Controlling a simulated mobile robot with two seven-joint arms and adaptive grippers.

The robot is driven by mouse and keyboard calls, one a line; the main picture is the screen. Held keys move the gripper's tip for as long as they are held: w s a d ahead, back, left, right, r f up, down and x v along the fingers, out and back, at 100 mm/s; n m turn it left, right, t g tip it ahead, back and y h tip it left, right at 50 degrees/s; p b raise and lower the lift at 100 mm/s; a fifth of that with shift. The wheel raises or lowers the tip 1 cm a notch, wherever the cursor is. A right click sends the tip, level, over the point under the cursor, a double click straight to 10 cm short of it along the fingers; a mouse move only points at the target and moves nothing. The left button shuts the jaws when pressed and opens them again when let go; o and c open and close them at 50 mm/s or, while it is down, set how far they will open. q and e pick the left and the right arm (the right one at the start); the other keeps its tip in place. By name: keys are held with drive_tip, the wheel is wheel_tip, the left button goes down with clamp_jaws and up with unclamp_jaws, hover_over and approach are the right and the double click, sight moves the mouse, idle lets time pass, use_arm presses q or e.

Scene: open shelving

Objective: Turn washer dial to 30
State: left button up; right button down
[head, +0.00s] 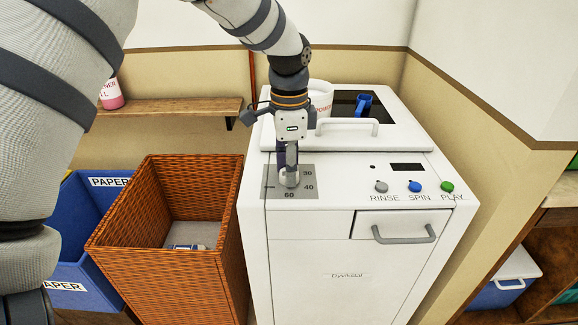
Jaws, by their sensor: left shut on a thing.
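The white washer (330,270) stands in the middle of the head view. Its dial (289,180) sits on a grey panel (275,193) at the left of the control strip, with the marks 30, 40 and 60 visible. My left gripper (288,170) comes down from above and is shut on the dial. The gripper covers much of the dial, so its pointer direction cannot be told. My right gripper is not in view.
Grey, blue and green buttons (415,186) are to the right. A wicker basket (180,270) stands close on the left, beside blue paper bins (75,215). A wooden shelf (170,107) is on the wall.

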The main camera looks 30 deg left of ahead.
use_arm(q)
drive_tip(key=o, duration=1.2)
wheel_tip(320, 180, up, 12)
drive_tip(key=shift+f, duration=0.1)
